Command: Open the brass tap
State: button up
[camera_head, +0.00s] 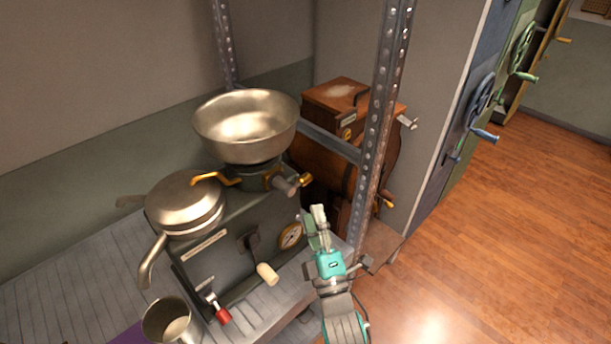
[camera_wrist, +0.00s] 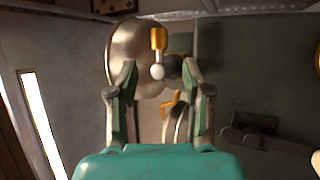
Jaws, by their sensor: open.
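A brass handle (camera_head: 305,180) sticks out beside a short grey cylinder (camera_head: 285,186), just below the steel bowl (camera_head: 247,122). I take it as the brass tap, though a second bent brass lever (camera_head: 215,178) sits to its left. In the wrist view a brass handle (camera_wrist: 158,38) shows with a pale round knob below it, between and beyond my fingertips. The bent brass lever (camera_wrist: 170,103) shows lower down. My gripper (camera_head: 317,214) is open and empty, in front of and below the brass handle in the head view. No contact is visible.
The grey machine (camera_head: 225,262) carries a lidded steel pan (camera_head: 185,203), a gauge (camera_head: 291,235) and levers. A perforated metal post (camera_head: 377,130) stands right of my gripper, with a wooden box (camera_head: 335,95) behind. A steel cup (camera_head: 170,322) stands front left. Open floor lies right.

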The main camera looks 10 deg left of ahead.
aim_at(303, 179)
jog(key=shift+x, duration=4.75)
grip_shut()
